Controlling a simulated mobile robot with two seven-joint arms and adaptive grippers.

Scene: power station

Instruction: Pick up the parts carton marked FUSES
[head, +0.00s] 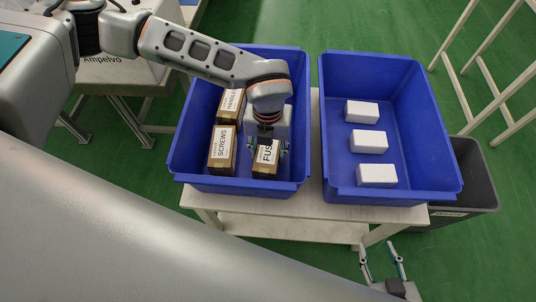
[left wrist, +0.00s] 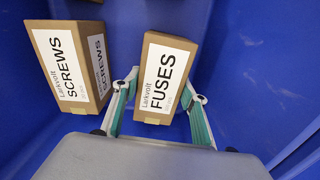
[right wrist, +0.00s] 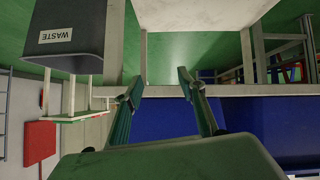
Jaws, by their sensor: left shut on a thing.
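The FUSES carton (head: 265,165) stands in the left blue bin (head: 240,184), at its near right part. The carton's far part is hidden by the arm in the head view. My right gripper (head: 382,262) is open and empty, low in front of the table (head: 330,211); its parted fingers show in the right wrist view (right wrist: 158,92).
A SCREWS carton (head: 221,150) stands just left of the FUSES carton, with a gap between. A HANDLES carton (head: 231,104), label partly hidden, is behind. The right blue bin (head: 405,110) holds three white boxes (head: 369,141). A dark WASTE bin (head: 478,180) stands at right.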

